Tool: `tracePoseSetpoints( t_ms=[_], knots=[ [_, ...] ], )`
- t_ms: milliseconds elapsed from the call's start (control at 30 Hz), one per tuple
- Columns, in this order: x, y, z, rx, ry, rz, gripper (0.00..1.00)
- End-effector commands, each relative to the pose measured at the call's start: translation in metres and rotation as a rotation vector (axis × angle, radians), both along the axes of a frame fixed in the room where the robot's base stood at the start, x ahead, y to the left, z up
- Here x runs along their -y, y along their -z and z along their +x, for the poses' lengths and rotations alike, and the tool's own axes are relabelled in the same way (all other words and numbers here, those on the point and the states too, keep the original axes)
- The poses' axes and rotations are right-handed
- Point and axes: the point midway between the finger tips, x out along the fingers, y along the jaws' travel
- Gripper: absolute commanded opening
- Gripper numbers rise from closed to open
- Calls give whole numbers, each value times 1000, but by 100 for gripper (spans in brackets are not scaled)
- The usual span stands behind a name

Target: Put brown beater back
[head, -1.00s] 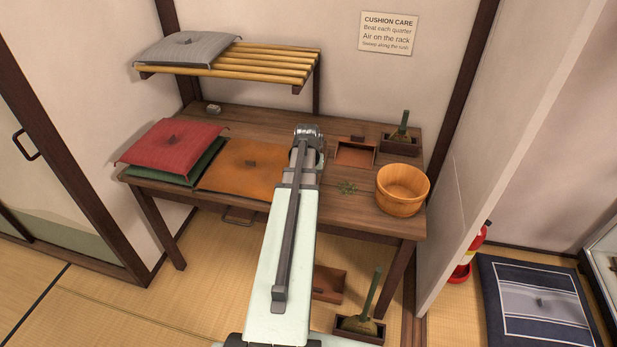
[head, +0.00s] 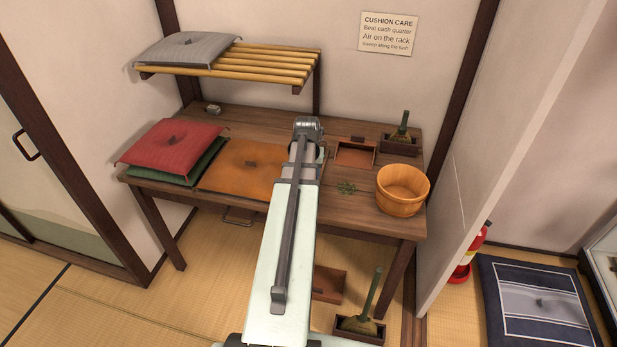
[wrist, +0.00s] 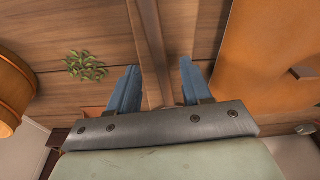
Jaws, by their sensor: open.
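In the wrist view a long narrow brown bar (wrist: 150,35), apparently the brown beater's handle, lies along the wooden table. My gripper (wrist: 158,68) is open, with its two blue fingers on either side of the bar and a gap to each. I cannot tell the height between fingertips and bar. The beater's other end is hidden behind the gripper body. In the head view my own arm covers the beater and the fingers.
A wooden tub (head: 402,190), green sprigs (head: 346,188), a shallow brown tray (head: 355,153) and a boxed brush (head: 401,135) are on the right. A slatted rack (head: 262,65) hangs above.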

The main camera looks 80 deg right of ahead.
Motion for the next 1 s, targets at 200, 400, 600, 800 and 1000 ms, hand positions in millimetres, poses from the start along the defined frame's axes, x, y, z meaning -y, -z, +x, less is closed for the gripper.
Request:
tracePoseSetpoints(
  t_ms=[200, 400, 600, 800, 1000],
  knots=[
    [-6, -33, 0, 0, 0, -1, 49],
    [-10, -61, -1, 0, 0, -2, 49],
    [-15, -85, -2, 0, 0, 0, 49],
    [-18, -101, -2, 0, 0, 0, 49],
    [-19, -107, -2, 0, 0, 0, 49]
  ],
)
